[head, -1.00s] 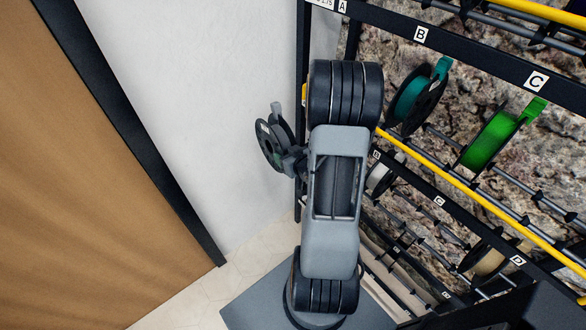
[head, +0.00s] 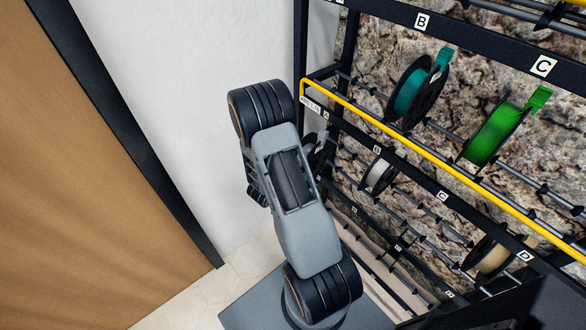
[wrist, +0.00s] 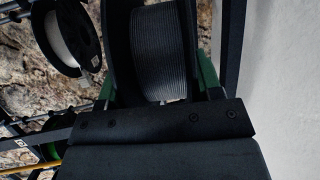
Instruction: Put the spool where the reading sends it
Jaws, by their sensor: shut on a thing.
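My gripper (wrist: 157,88) is shut on a dark spool (wrist: 160,50) wound with grey filament, which fills the upper middle of the wrist view. Green pieces show on both sides of it. In the head view my arm hides most of the gripper; a small part of the spool (head: 317,146) shows right of the arm, by the left end of the rack. I cannot tell whether it touches the rack. The rack (head: 440,167) has rows of rods with lettered labels. No reading is legible.
A teal spool (head: 408,92) and a green spool (head: 496,134) hang in the upper row. A white spool (head: 379,174) and a beige spool (head: 491,256) hang lower. A white wall (head: 190,110) and brown panel (head: 70,180) are at left. Some rods between the spools are bare.

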